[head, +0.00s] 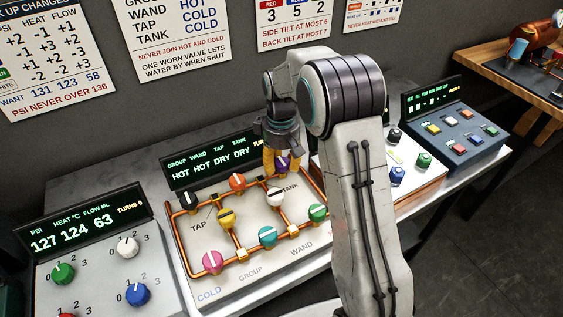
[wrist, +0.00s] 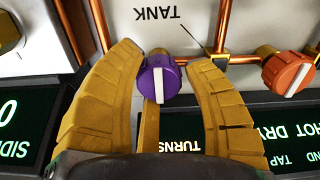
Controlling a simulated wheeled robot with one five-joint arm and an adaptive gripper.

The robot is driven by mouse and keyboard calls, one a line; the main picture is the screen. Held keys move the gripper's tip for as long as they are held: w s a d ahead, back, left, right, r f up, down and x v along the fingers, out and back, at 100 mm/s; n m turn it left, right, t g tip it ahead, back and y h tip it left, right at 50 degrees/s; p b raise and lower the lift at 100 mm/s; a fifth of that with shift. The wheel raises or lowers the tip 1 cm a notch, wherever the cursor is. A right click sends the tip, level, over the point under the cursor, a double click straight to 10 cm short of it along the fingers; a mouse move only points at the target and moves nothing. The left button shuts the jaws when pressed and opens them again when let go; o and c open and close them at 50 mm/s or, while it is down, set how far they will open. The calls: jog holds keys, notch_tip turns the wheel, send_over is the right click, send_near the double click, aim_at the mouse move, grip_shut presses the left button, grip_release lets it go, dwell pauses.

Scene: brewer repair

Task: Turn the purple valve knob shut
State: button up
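The purple valve knob (wrist: 158,77) sits on the copper piping near the TANK label. In the wrist view its white pointer line runs nearly straight up and down. In the head view the knob (head: 283,164) is partly hidden by my gripper (head: 274,158). My gripper's yellow fingers (wrist: 164,62) are open, one on each side of the knob, with a third finger below it. The left finger is very close to the knob; I cannot tell whether it touches. A narrow gap shows on the right.
An orange knob (wrist: 289,72) is close by on the same piping. White (head: 275,197), black (head: 190,199), yellow (head: 226,217), pink (head: 212,262), teal (head: 267,235) and green (head: 317,212) knobs share the panel. The display (head: 212,160) behind reads HOT HOT DRY DRY.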

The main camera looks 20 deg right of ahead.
aim_at(281, 161)
jog(key=o, duration=0.3)
notch_tip(281, 161, up, 12)
dwell(0.8)
dwell(0.5)
